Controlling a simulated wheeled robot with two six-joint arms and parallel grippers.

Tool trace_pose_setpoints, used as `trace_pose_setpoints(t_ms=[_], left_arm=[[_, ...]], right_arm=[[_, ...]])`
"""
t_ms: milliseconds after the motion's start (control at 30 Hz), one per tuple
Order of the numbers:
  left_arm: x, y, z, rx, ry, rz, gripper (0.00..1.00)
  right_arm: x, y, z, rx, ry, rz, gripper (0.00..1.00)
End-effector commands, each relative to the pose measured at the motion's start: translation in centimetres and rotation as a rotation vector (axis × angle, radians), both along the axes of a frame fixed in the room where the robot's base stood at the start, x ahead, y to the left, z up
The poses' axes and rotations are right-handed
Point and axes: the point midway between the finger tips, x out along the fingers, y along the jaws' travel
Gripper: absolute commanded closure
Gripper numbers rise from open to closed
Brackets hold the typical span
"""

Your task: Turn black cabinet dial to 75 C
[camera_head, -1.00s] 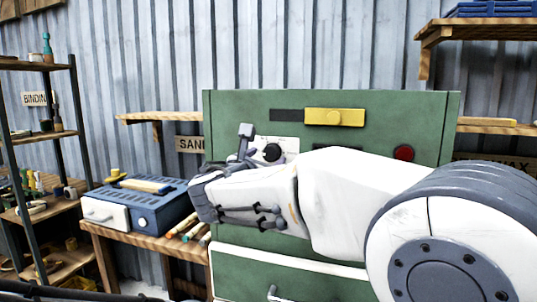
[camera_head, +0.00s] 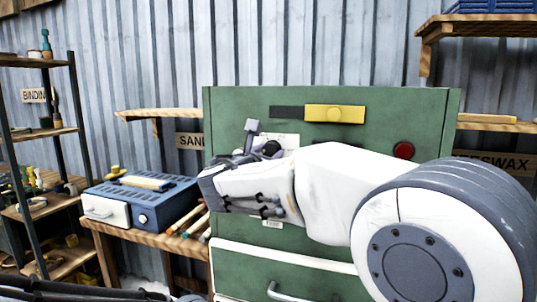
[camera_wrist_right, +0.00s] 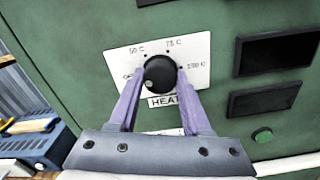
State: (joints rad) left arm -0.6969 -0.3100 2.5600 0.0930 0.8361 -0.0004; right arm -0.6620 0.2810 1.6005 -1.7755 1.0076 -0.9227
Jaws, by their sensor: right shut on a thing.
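The green cabinet (camera_head: 395,112) stands ahead with a white dial plate (camera_wrist_right: 199,46) on its front. The black dial (camera_wrist_right: 160,75) is round, with a small pale dot at its lower left. Printed marks around it include 50 C at upper left and 75 C at upper right; another at right is hard to read. A HEAT label sits below. My right gripper (camera_wrist_right: 157,84) is shut on the dial, one purple finger on each side. In the head view the right gripper (camera_head: 258,157) partly covers the dial and plate.
A yellow slider (camera_head: 335,114) and a red button (camera_head: 403,150) are on the cabinet front. In the wrist view, dark panels and a green button (camera_wrist_right: 262,135) lie to the right. A blue box (camera_head: 165,205) and sticks rest on the wooden bench at left.

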Motion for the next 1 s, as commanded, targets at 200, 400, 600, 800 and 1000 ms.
trace_pose_setpoints(t_ms=[200,400,600,800,1000], left_arm=[[0.0,0.0,-1.9,0.0,0.0,0.0,1.0],[0.0,0.0,-4.3,0.0,0.0,0.0,1.0],[0.0,0.0,-6.9,0.0,0.0,0.0,1.0],[0.0,0.0,-9.1,0.0,0.0,0.0,1.0],[0.0,0.0,-11.1,0.0,0.0,0.0,1.0]], right_arm=[[0.0,0.0,-0.5,0.088,-0.029,-0.001,1.0],[0.0,0.0,-0.6,0.237,-0.078,-0.002,1.0],[0.0,0.0,-0.6,0.418,-0.136,-0.002,1.0],[0.0,0.0,-0.6,0.598,-0.194,-0.002,1.0],[0.0,0.1,-0.6,0.778,-0.251,-0.003,1.0]])
